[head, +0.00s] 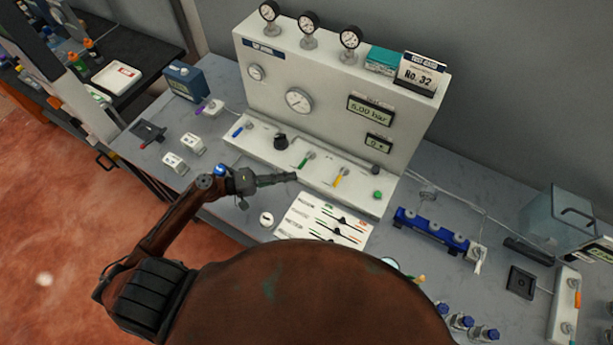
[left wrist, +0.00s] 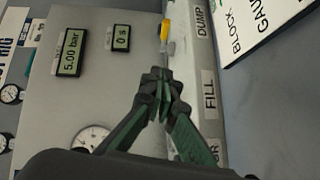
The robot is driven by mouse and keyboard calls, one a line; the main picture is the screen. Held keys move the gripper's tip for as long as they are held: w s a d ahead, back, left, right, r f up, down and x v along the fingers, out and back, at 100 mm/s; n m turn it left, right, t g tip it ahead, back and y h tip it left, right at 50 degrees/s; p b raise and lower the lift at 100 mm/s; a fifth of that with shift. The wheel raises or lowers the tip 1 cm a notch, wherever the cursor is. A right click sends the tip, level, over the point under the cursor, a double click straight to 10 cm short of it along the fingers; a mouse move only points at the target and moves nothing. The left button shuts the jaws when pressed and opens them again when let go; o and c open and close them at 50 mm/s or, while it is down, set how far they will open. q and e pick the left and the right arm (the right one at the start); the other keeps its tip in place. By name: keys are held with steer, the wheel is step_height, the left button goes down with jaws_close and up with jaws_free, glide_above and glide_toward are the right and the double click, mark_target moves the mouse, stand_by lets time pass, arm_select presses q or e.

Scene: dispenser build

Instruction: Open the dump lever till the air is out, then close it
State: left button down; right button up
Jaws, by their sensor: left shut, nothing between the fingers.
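The yellow-handled dump lever (head: 340,177) is on the sloped front ledge of the white test rig. It also shows in the left wrist view (left wrist: 165,31), beside the DUMP label (left wrist: 202,22). My left gripper (head: 294,176) is shut and empty, in front of the ledge and left of the yellow lever. In the left wrist view its fingertips (left wrist: 159,76) point toward the yellow lever and appear apart from it. The pressure display (head: 371,108) reads 5.00 bar. A smaller display (left wrist: 121,38) reads 0 s. My right gripper is not in view.
A green lever (head: 305,160), a black knob (head: 281,141) and a blue lever (head: 238,131) share the ledge, with a green button (head: 377,195) at its right. A printed card (head: 322,222) lies in front. A blue rack (head: 432,232) stands to the right.

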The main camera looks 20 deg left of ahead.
arm_select(q)
steer(key=p, duration=0.3)
glide_toward(340, 176)
steer(key=w, duration=0.3)
steer(key=shift+a, duration=0.25)
steer(key=d, duration=0.1)
steer(key=d+p, duration=0.1)
steer(key=d, duration=0.1)
steer(key=shift+d+f, duration=0.15)
steer(key=shift+f, duration=0.25)
steer(key=shift+s+d+f, duration=0.15)
steer(key=shift+d+f, duration=0.05)
steer(key=shift+d, duration=0.35)
